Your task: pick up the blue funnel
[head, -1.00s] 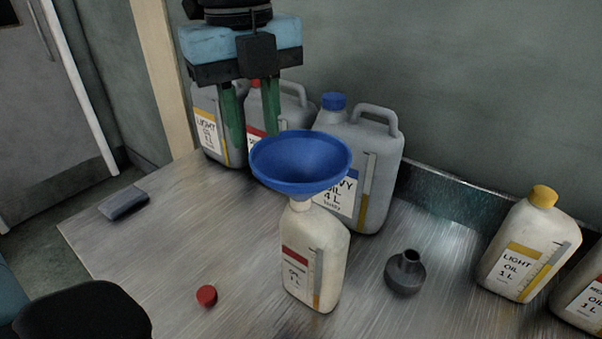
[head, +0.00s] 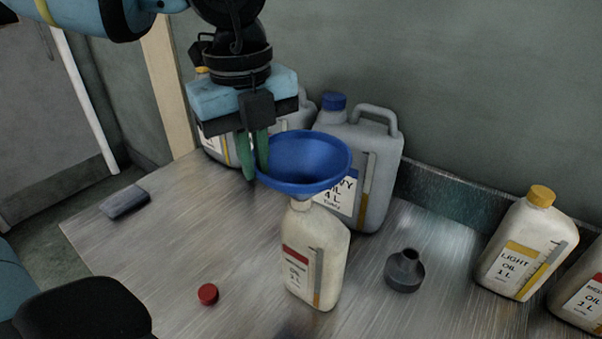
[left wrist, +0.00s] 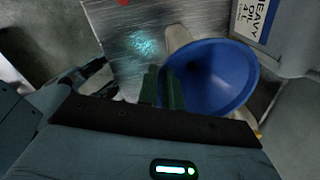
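The blue funnel (head: 312,155) sits upright in the neck of a white medium oil bottle (head: 318,255) on the bench. It also shows in the left wrist view (left wrist: 215,80), right of the fingers. My left gripper (head: 254,170) points down at the funnel's left edge. One green finger is outside the rim and the other is inside the bowl. The fingers are close together with the thin rim between them; the exact contact is hard to see. In the left wrist view the fingers (left wrist: 162,88) overlap the funnel's edge. My right gripper is not in view.
A grey heavy oil jug (head: 370,175) stands close behind the funnel, with more jugs behind my left gripper. A red cap (head: 208,294), a dark grey funnel-like piece (head: 404,272) and a light oil bottle (head: 525,250) are on the bench. The bench's left front is mostly clear.

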